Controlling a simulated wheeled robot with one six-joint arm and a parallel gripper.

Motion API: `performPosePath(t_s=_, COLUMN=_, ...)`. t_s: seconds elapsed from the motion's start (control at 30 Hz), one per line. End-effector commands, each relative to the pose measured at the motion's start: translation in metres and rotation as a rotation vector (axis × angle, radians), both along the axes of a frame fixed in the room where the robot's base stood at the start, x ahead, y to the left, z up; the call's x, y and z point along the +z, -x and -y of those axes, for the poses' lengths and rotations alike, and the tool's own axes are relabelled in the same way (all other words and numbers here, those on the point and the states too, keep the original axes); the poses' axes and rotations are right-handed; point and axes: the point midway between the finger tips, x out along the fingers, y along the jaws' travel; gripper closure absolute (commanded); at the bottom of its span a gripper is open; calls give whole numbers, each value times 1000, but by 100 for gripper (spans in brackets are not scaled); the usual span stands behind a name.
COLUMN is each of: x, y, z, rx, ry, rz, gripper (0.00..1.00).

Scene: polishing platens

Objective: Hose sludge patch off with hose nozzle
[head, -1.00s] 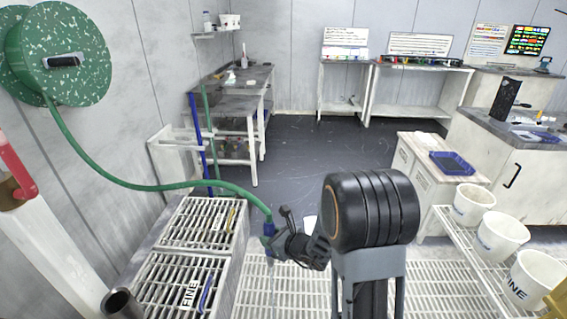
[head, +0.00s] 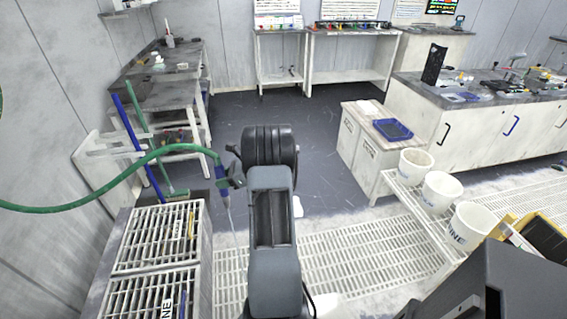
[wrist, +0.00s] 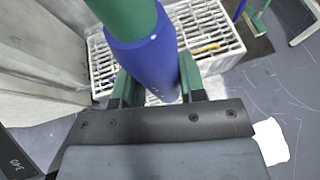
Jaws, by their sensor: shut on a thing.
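The blue hose nozzle (head: 221,172) is on the end of a green hose (head: 110,192) and points down. My gripper (head: 232,174) is shut around it, and my arm hides part of the grip. In the wrist view the nozzle (wrist: 146,62) sits between the two green-sided fingers of my gripper (wrist: 157,88). A thin pale streak runs down from the nozzle tip in the head view; it looks like water. I cannot make out a sludge patch. A white patch (wrist: 270,141) lies on the dark floor; I cannot tell what it is.
Slatted white racks (head: 158,238) stand at the left below the hose. A blue pole (head: 140,148) leans by the grey bench (head: 155,85). White buckets (head: 441,190) stand on a shelf at the right. The dark floor (head: 330,170) ahead is largely clear.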

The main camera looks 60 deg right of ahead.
Motion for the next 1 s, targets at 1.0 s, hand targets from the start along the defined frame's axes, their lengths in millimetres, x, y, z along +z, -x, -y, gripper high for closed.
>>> performPosePath(t_s=1.0, x=27, y=121, z=91, rx=34, ry=1, rz=1, gripper=93)
